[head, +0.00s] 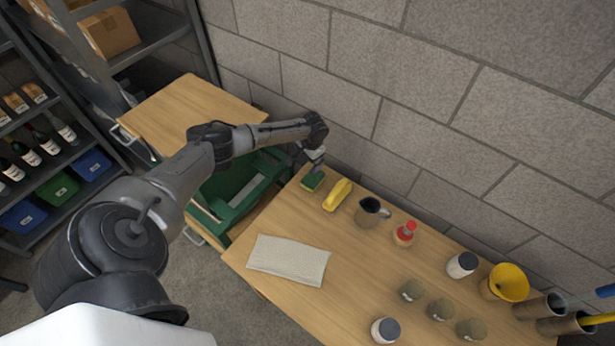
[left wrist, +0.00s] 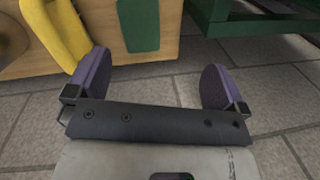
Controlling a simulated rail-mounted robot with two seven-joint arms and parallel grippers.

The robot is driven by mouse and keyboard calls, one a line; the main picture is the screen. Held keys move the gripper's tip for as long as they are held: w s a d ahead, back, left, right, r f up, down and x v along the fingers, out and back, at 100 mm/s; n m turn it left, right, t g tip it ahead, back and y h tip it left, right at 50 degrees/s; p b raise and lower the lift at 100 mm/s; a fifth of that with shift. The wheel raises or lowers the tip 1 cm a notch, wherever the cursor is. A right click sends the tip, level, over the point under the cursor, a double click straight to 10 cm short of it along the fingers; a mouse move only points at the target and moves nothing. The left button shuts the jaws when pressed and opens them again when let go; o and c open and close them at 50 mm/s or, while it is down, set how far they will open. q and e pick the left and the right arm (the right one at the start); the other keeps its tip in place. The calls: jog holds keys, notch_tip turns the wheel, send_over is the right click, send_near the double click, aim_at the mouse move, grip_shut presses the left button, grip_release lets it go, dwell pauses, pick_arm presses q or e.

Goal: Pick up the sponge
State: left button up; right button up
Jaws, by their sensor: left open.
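The sponge (head: 312,181), with a green top, lies on the wooden table near its far left corner in the head view. My left gripper (head: 317,166) is just above and behind it, partly hidden by its own wrist. In the left wrist view the sponge (left wrist: 138,25) shows its green face at the top, beyond the fingertips. My left gripper (left wrist: 155,68) is open there, with nothing between its two purple-grey fingers. My right gripper is in neither view.
A yellow object (head: 338,194) lies just right of the sponge, and a dark jug (head: 371,212) stands farther right. A pale cloth (head: 288,260) lies at the table's front left. A green crate-like thing (head: 229,210) is left of the table. The block wall (head: 430,140) is close behind.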

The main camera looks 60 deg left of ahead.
aim_at(312, 179)
pick_arm(q)
jog(key=f+b, duration=0.3)
jog(key=f+n+b, duration=0.1)
jog(key=f+b, duration=0.2)
jog(key=w+f+n+t+h+b, duration=0.1)
jog(key=f+b, duration=0.2)
jog(key=shift+d+f, duration=0.1)
jog(key=shift+d, duration=0.3)
jog(key=shift+w+f, duration=0.1)
jog(key=f+b, duration=0.2)
jog(key=b, duration=0.1)
jog(key=f+b, duration=0.3)
jog(key=shift+w, duration=0.2)
jog(key=shift+r, duration=0.1)
jog(key=shift+c, duration=0.2)
